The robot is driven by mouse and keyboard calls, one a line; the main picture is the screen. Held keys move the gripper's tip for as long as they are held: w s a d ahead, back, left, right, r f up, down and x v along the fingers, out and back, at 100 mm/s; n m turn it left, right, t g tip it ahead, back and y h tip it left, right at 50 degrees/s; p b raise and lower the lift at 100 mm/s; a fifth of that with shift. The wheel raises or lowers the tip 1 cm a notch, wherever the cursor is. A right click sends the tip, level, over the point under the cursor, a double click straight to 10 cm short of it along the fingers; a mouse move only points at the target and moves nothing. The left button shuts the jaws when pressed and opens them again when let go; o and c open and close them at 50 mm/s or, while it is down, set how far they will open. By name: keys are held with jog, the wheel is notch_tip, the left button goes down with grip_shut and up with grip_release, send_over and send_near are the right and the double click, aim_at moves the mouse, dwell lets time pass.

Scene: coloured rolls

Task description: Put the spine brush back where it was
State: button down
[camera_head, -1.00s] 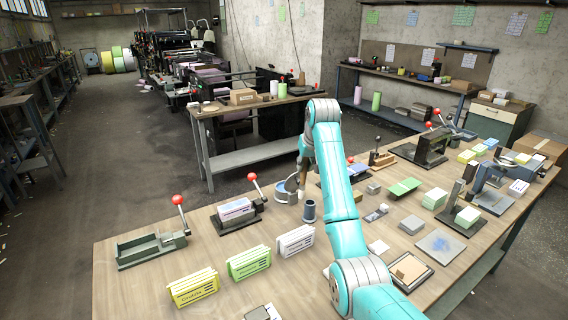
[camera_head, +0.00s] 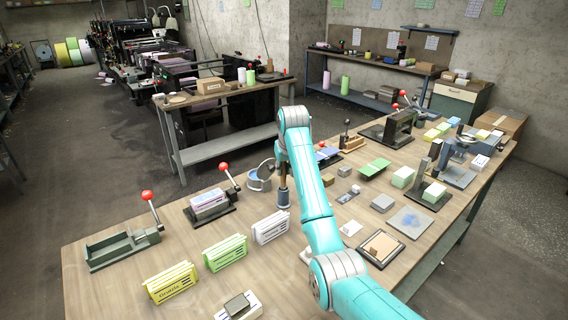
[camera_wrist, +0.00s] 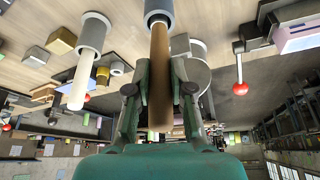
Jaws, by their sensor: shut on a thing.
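The spine brush (camera_wrist: 159,75) shows in the wrist view as a brown wooden handle between the jaws. My gripper (camera_wrist: 159,92) is shut on this handle. The handle's far end meets a grey cylindrical holder (camera_wrist: 158,7); I cannot tell how deep it sits in it. In the head view my gripper (camera_head: 281,165) is above the blue-grey holder (camera_head: 283,195), with the brush roughly upright and mostly hidden by the jaws. A second grey holder (camera_wrist: 94,32) with a pale stick in it stands beside the first in the wrist view.
A round metal pot (camera_head: 260,180) stands close beside the holder. A press with a red-knobbed lever (camera_head: 210,205) is to its left. White (camera_head: 270,227), green (camera_head: 225,252) and yellow (camera_head: 171,284) card blocks stand in front on the wooden bench (camera_head: 95,290).

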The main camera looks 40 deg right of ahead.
jog(key=shift+f, duration=0.8)
dwell(0.4)
jog(key=c, duration=0.9)
grip_release()
jog(key=shift+c, duration=0.2)
jog(key=shift+r, duration=0.1)
jog(key=v, duration=0.7)
jog(key=shift+s+r, duration=0.1)
